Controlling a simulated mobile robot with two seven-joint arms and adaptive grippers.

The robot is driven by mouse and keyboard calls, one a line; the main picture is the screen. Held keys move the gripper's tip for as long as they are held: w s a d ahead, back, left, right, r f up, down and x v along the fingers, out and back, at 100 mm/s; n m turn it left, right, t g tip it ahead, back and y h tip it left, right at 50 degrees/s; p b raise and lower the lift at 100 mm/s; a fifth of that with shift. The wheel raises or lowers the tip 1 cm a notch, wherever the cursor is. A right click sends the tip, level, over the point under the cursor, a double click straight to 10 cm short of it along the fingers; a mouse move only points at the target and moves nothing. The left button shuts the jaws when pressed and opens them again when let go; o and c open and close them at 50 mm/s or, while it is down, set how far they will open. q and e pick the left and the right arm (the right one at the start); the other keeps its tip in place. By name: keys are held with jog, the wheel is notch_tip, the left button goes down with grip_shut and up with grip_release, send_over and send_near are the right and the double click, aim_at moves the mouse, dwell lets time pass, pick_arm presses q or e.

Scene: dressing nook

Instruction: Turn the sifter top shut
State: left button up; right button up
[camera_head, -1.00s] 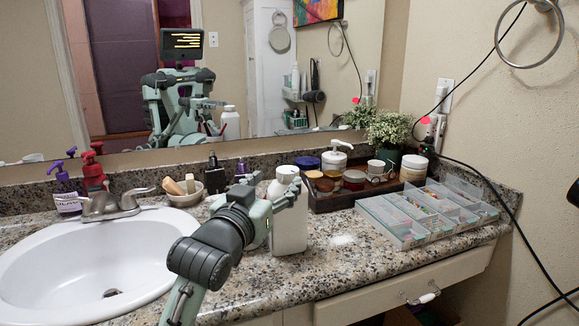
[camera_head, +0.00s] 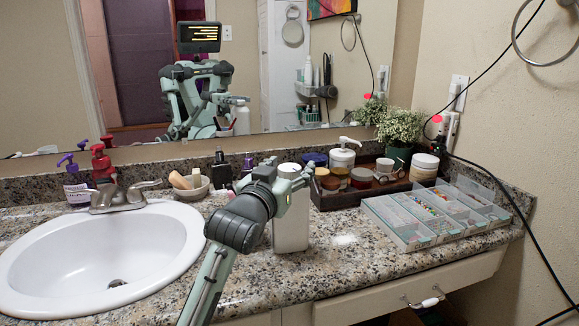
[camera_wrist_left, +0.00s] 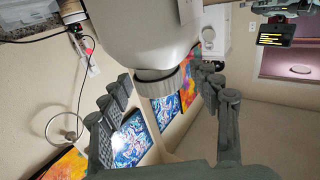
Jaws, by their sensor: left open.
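The sifter bottle is a plain white container (camera_head: 290,230) standing upright on the granite counter, right of the sink. Its pale round top (camera_head: 289,169) shows just above my gripper. My left gripper (camera_head: 300,181) is at the upper part of the bottle, in front of it and partly hiding it. In the left wrist view the ribbed top (camera_wrist_left: 163,84) sits between the two spread fingers (camera_wrist_left: 165,110), with visible gaps on both sides. The bottle body (camera_wrist_left: 135,40) shows beyond the top. I cannot see whether the top is turned open or shut. My right gripper is out of the picture.
A clear compartment box (camera_head: 425,232) and a dark tray (camera_head: 335,200) of jars stand to the right. The sink (camera_head: 35,275) and a small bowl (camera_head: 190,190) are to the left. Counter (camera_head: 340,262) in front of the bottle is clear. A mirror is behind.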

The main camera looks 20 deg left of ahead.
pick_arm(q)
jog(key=c, duration=1.2)
jog(key=shift+w+a+m+h, duration=0.1)
jog(key=shift+m+h, duration=0.7)
jog(key=shift+h, duration=0.3)
jog(key=m+g+h, duration=0.1)
jog(key=m+h, duration=0.1)
jog(key=h, duration=0.2)
jog(key=shift+f+m, duration=0.1)
jog(key=shift+m, duration=0.2)
jog(key=shift+m+g+h+b, duration=0.3)
jog(key=shift+m+g+h, duration=0.15)
jog(key=shift+h, duration=0.25)
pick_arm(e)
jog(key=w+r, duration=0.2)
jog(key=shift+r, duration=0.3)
pick_arm(q)
jog(key=o, duration=1.2)
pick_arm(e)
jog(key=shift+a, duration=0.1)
